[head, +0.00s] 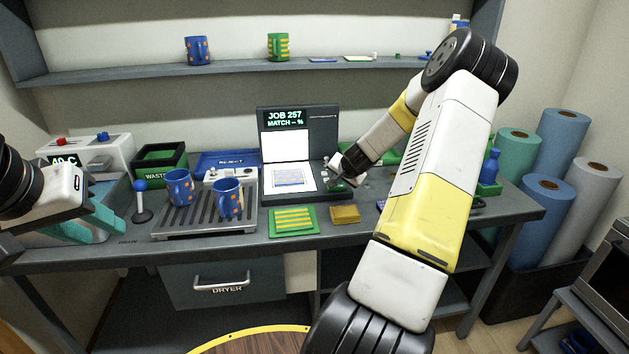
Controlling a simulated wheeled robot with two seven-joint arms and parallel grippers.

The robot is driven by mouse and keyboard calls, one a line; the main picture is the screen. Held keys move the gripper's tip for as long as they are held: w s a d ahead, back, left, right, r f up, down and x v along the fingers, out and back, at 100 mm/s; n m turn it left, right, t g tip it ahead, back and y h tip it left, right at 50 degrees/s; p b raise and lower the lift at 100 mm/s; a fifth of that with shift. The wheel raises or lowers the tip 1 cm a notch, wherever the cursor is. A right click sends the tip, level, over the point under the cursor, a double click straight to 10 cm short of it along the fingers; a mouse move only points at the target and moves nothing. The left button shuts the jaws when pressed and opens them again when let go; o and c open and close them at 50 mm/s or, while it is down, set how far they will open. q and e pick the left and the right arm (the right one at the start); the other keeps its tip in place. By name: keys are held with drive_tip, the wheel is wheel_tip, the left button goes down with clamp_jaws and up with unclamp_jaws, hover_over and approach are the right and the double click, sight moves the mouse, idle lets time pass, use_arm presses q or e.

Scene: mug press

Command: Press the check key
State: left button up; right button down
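A dark terminal (329,148) stands on the bench with a screen reading JOB 257, MATCH – %. A lit white panel and a flat bed with a patterned sheet (290,178) are on its left part. My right gripper (340,184) reaches down over the lower right of the terminal, where small keys lie. I cannot make out the check key under it, nor whether the gripper touches anything. Its fingers are too small to judge. My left gripper (98,224) is at the left end of the bench, low in front of the grey-white machine, its finger opening unclear.
Two blue mugs with orange dots (180,188) (229,199) stand on a slatted rack (193,229). A green striped sheet (292,222) and a brown block (345,214) lie before the terminal. A waste bin (160,165) and blue reject tray (226,160) stand behind.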

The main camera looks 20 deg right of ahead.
sight(337, 188)
drive_tip(key=shift+f, duration=0.5)
idle(0.3)
idle(0.4)
drive_tip(key=shift+r, duration=0.9)
drive_tip(key=shift+r, duration=2.5)
